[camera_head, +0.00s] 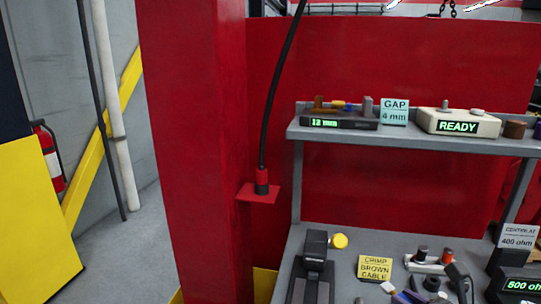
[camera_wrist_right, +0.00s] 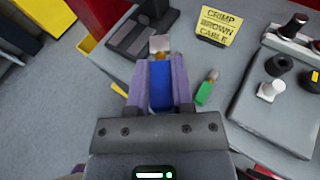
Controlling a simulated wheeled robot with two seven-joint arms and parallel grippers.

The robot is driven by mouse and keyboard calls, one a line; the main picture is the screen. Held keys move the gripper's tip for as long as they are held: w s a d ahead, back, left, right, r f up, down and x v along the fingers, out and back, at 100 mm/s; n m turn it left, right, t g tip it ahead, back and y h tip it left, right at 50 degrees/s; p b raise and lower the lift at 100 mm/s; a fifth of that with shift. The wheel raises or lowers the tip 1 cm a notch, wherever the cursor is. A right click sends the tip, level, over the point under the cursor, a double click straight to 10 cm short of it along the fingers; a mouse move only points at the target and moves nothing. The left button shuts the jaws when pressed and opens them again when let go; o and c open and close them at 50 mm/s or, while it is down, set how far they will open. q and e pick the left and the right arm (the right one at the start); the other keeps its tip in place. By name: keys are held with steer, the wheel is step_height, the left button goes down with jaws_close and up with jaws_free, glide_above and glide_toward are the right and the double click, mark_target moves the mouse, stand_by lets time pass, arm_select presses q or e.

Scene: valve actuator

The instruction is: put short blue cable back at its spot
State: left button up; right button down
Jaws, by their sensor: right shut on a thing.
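In the right wrist view, the short blue cable (camera_wrist_right: 160,88) lies between the two purple fingers of my right gripper (camera_wrist_right: 160,92), which is shut on it. Its pale metal connector end (camera_wrist_right: 160,44) sticks out past the fingertips, pointing toward the black device. In the head view, only the tip of my right gripper (camera_head: 404,297) shows at the bottom edge, over the grey bench (camera_head: 340,262). The cable's spot cannot be told from these frames. My left gripper is not in view.
A green cable (camera_wrist_right: 206,90) lies on the bench right of my gripper. A yellow "CRIMP BROWN CABLE" sign (camera_head: 375,268) and a black press-like device (camera_head: 315,265) stand nearby. A grey box with knobs (camera_wrist_right: 285,90) is at right. A shelf (camera_head: 400,138) runs above.

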mark_target(393, 291)
steer(key=s+a+r+n+g+y, duration=0.4)
steer(key=a+r+n+y, duration=0.2)
steer(key=a+r, duration=0.1)
steer(key=s+d+r+n+g+y, duration=0.1)
steer(key=s+d+r+g, duration=0.15)
steer(key=s, duration=0.35)
steer(key=a+f+t+b, duration=0.1)
steer(key=a+f, duration=0.2)
steer(key=a, duration=0.6)
steer(key=shift+w+f, duration=0.15)
steer(key=shift+f, duration=0.25)
